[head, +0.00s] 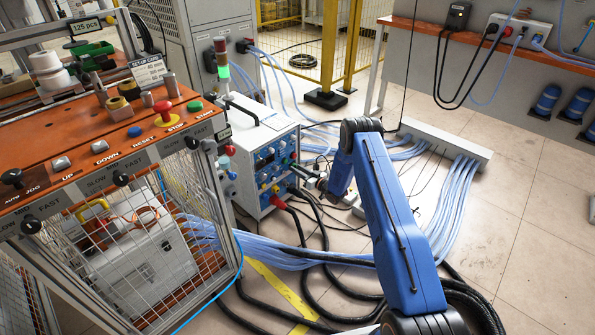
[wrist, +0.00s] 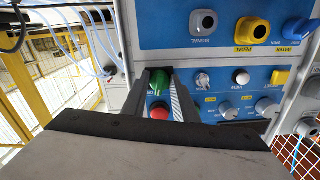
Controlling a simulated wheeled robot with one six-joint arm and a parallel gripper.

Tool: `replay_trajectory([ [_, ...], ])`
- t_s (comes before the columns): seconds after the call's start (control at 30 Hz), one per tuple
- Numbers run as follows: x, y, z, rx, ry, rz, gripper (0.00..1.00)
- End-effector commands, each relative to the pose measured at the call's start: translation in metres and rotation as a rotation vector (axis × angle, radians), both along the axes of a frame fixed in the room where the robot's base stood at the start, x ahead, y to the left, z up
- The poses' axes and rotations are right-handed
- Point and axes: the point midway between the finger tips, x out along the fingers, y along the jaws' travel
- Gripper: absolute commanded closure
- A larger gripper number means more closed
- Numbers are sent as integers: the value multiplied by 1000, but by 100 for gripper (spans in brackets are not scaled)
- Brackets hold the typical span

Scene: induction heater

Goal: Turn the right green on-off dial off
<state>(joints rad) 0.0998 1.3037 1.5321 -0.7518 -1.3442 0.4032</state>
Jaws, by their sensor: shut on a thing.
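The green on-off dial (wrist: 159,79) shows in the wrist view near the edge of a blue control panel. My gripper (wrist: 161,84) has one finger on each side of the dial and is shut on it. A red round button (wrist: 159,112) sits just beside it, also between the fingers in the picture. In the head view, my gripper (head: 309,178) is at the right side of the blue panel front (head: 272,165) of the grey heater box. The dial's turned position is hard to read, and the arm and distance hide it in the head view.
Grey knobs (wrist: 228,111) and a yellow knob (wrist: 252,31) stand beside the gripper on the panel. Black cables (head: 300,215) hang below the box. A caged machine with an orange control top (head: 110,165) stands at left. Floor at right (head: 510,215) is clear.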

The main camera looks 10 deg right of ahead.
Motion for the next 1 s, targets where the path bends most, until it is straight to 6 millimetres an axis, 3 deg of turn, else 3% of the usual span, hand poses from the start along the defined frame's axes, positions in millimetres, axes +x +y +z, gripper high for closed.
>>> replay_trajectory([
  [1.0,1,-3,0,-708,-513,0,96],
])
